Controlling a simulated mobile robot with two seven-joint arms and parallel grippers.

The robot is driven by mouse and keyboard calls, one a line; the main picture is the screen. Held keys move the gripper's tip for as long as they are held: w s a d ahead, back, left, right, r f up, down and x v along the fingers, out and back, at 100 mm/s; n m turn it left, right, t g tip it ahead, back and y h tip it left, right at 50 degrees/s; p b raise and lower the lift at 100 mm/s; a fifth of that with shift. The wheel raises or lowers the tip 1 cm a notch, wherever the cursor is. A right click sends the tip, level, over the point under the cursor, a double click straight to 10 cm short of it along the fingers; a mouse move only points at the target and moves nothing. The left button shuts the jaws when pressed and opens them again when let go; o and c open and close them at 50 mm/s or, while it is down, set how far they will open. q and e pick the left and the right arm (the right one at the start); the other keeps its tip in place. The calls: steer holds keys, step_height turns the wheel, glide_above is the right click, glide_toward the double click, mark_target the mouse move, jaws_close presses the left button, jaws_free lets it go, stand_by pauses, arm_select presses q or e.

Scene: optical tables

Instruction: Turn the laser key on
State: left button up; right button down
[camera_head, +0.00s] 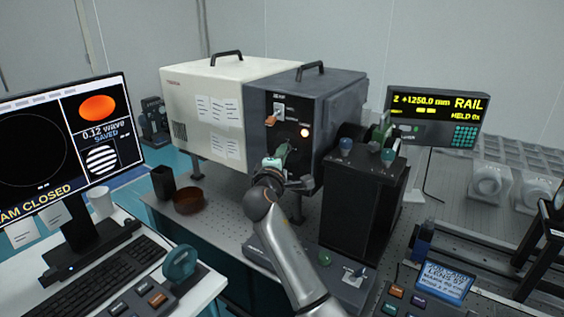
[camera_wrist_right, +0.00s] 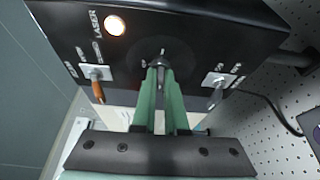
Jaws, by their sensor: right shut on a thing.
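The dark front panel (camera_head: 345,100) of the laser box carries a glowing round lamp (camera_wrist_right: 115,26) beside the word LASER; the lamp also shows in the head view (camera_head: 304,132). My right gripper (camera_head: 280,152) is at this panel. In the right wrist view its green fingers (camera_wrist_right: 160,75) are shut on a small dark key (camera_wrist_right: 161,62) at the centre of a marked dial. The fingers hide part of the key, and its exact angle is hard to read. An orange-handled switch (camera_wrist_right: 97,90) is to the left and a grey switch (camera_wrist_right: 214,88) to the right. My left gripper is not in view.
The cream box body (camera_head: 190,90) is at the left. A black box (camera_head: 350,205) with knobs stands just right of my right arm. A brown dish (camera_head: 189,201) and a dark cup (camera_head: 163,182) stand on the perforated table. A monitor (camera_head: 100,135) is at the left.

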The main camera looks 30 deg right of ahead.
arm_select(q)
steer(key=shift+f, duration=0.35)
arm_select(e)
steer(key=shift+f+m, duration=0.1)
steer(key=shift+m, duration=0.2)
steer(key=c, duration=1)
jaws_free()
steer(key=shift+o, duration=0.2)
